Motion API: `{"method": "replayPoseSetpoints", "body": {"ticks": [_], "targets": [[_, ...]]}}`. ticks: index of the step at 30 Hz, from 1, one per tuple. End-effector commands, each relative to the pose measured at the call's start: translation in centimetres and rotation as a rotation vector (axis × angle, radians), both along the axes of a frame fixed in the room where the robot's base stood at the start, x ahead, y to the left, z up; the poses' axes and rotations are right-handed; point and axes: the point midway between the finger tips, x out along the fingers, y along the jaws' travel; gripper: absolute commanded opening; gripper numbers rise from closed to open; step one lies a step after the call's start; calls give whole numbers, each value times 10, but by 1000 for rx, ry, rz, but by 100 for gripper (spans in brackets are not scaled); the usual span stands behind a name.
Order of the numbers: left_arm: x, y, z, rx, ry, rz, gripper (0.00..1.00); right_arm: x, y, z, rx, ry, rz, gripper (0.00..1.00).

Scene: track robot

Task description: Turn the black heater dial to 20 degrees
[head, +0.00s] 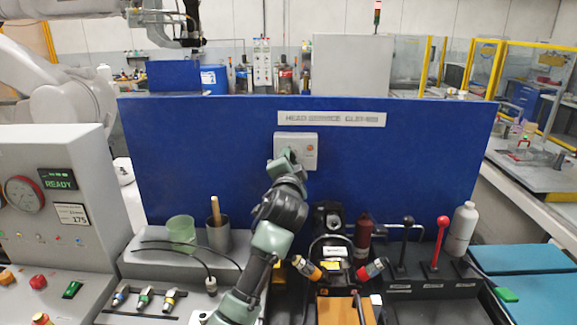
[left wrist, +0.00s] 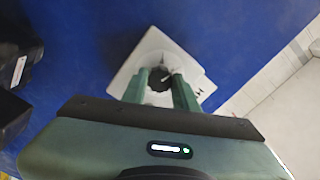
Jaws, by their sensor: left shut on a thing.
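The heater control is a pale grey box (head: 310,148) on the blue panel, below a long white label. The box also shows in the left wrist view (left wrist: 150,45), appearing tilted there. Its black dial (left wrist: 157,86) sits between the green fingers of my left gripper (left wrist: 160,90), which is shut on it. In the head view my left gripper (head: 287,162) is up against the box's left part and hides the dial. A small white mark shows on the dial, but I cannot read the degree setting. My right gripper is not in view.
Below the panel stand a green cup (head: 181,231), a grey cup (head: 218,236), a black-handled lever (head: 405,240), a red-handled lever (head: 438,245) and a white bottle (head: 461,228). A grey console (head: 55,190) is at the left. The blue panel around the box is clear.

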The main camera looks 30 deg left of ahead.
Motion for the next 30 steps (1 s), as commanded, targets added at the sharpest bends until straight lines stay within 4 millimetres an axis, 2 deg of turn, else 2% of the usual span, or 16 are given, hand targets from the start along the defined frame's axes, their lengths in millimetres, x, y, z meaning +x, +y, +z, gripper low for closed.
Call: {"method": "replayPoseSetpoints", "body": {"ticks": [18, 30], "targets": [[1, -1, 2, -482, -302, -3, 0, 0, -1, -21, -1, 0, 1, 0], [0, -1, 4, -661, -415, -4, 0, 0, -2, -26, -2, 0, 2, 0]]}}
